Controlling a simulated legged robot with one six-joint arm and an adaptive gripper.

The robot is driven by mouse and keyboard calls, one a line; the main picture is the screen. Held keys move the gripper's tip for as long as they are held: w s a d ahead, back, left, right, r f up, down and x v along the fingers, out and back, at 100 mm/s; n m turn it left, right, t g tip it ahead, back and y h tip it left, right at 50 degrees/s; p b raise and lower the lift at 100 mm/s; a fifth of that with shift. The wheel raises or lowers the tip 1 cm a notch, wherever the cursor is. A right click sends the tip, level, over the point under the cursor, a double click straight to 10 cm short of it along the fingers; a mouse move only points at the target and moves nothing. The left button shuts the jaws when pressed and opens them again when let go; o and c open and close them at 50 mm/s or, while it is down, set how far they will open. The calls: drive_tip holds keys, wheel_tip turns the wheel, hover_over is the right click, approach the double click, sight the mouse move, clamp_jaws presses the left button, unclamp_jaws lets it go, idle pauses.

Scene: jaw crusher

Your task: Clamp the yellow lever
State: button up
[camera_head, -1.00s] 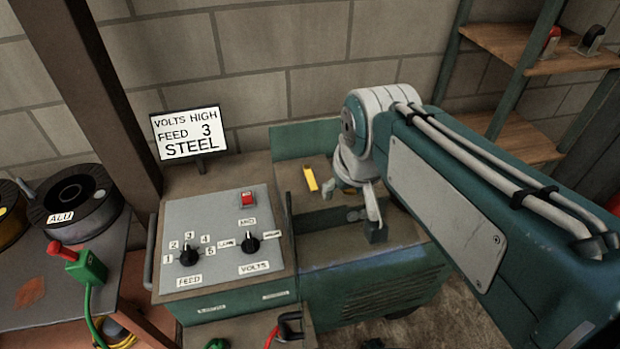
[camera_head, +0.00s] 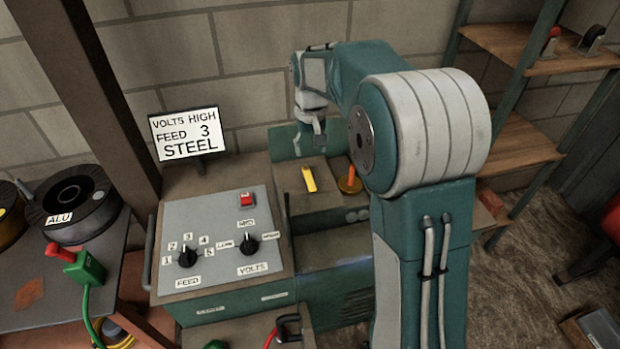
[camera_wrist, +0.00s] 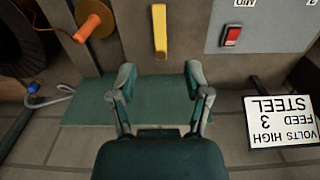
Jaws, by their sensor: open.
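The yellow lever (camera_head: 309,179) stands out on the brown top of the green machine, right of the control panel. In the wrist view the yellow lever (camera_wrist: 160,32) lies straight ahead of my gripper (camera_wrist: 159,75), centred between the two fingers but beyond their tips. The fingers are spread apart with nothing between them and do not touch the lever. In the head view my gripper (camera_head: 308,138) is small and partly hidden, above and behind the lever.
An orange-handled part (camera_head: 350,181) stands close right of the lever. The control panel (camera_head: 222,240) with two knobs and a red switch (camera_head: 246,199) is to the left. A sign (camera_head: 188,133) reads VOLTS HIGH, FEED 3, STEEL. A green back plate (camera_wrist: 80,102) shows near the fingers.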

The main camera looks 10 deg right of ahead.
sight(311, 183)
wheel_tip(311, 183, down, 11)
idle(0.5)
clamp_jaws()
